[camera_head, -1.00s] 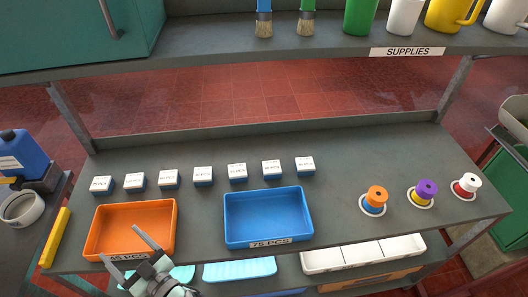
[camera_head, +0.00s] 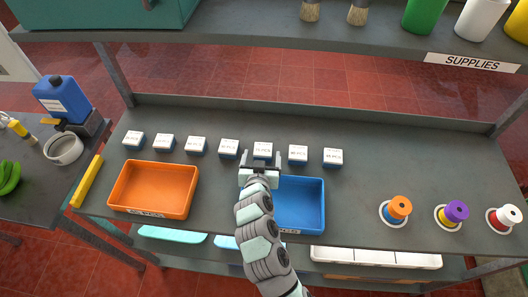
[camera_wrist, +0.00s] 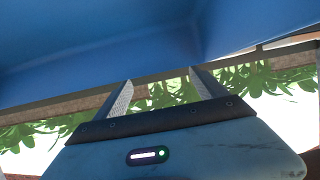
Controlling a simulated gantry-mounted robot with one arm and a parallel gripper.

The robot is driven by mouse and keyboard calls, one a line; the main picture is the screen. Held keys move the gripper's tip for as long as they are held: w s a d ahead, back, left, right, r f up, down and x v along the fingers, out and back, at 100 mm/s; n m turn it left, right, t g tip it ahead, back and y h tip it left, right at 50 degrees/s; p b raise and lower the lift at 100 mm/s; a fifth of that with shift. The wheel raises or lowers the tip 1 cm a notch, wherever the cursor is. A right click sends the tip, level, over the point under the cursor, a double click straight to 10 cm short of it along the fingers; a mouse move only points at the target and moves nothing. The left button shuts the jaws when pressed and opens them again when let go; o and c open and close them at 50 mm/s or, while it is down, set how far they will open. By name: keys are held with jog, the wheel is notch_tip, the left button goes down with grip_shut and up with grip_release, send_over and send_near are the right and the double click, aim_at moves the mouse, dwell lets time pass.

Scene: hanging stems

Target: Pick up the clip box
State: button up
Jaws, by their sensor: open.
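Several small boxes with white labelled tops and blue sides stand in a row on the grey shelf; their label text is too small to read. My gripper (camera_head: 260,158) is open at the box fifth from the left (camera_head: 263,150), its two fingers apart near the left and right of that box. I cannot tell whether they touch it. In the wrist view, the fingers (camera_wrist: 160,95) are spread with nothing seen between them. A large blue surface fills the top of that view; I cannot tell which object it is.
My arm covers the left part of the blue tray (camera_head: 322,205). An orange tray (camera_head: 190,192) lies left. Neighbouring boxes (camera_head: 229,148) and (camera_head: 298,155) flank the fifth box. Spools (camera_head: 398,208) stand right. An upper shelf (camera_head: 300,47) overhangs the back.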

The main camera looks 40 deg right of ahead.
aim_at(263, 147)
jog(key=shift+x, duration=2.75)
jog(key=c, duration=1.4)
jog(key=shift+c, duration=0.2)
